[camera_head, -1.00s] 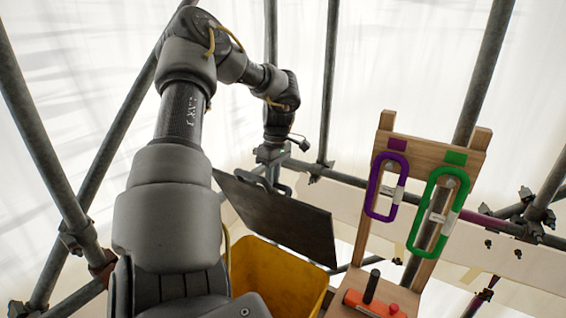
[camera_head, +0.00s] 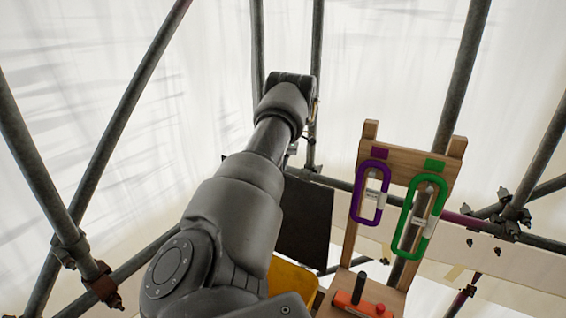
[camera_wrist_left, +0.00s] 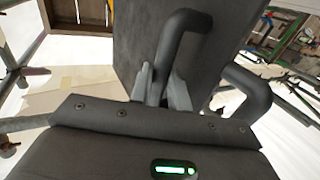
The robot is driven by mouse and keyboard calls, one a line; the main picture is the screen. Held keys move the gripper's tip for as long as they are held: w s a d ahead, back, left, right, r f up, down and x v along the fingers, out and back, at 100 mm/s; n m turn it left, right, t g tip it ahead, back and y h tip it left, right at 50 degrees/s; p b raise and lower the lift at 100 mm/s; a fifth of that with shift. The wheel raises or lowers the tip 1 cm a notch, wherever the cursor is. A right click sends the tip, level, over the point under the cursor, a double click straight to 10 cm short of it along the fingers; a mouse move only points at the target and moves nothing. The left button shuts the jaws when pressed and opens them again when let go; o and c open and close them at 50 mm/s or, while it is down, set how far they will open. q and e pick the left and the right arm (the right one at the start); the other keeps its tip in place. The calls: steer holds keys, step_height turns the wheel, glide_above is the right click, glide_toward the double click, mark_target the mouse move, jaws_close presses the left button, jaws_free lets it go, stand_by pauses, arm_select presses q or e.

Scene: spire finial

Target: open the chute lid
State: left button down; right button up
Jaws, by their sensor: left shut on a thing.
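The chute lid (camera_head: 306,222) is a dark flat panel standing steeply above the yellow chute (camera_head: 292,278), whose mouth is mostly hidden behind my left arm. In the left wrist view the lid's grey face (camera_wrist_left: 140,35) fills the middle, with its bent bar handle (camera_wrist_left: 248,85). My left gripper (camera_wrist_left: 163,88) is shut on that handle, one finger on each side of the bar. In the head view the left gripper is hidden behind its own arm. My right gripper is not in view.
A wooden rack (camera_head: 405,160) right of the chute carries a purple carabiner (camera_head: 357,190) and a green carabiner (camera_head: 408,220). An orange tool with a black handle (camera_head: 361,290) lies at its foot. Scaffold tubes (camera_head: 465,75) and white sheeting surround the space.

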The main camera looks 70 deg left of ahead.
arm_select(q)
steer(key=shift+f, duration=0.1)
steer(key=c, duration=1.7)
jaws_free()
steer(key=shift+w, duration=0.1)
steer(key=o, duration=0.3)
steer(key=shift+w+a+f, duration=0.2)
steer(key=shift+a, duration=0.05)
steer(key=shift+o, duration=0.4)
steer(key=shift+w+a+f, duration=0.15)
steer(key=shift+w+a, duration=0.05)
steer(key=shift+a, duration=0.05)
steer(key=b+v, duration=0.2)
steer(key=v, duration=0.9)
steer(key=shift+s+d+b, duration=0.2)
steer(key=shift+b, duration=0.15)
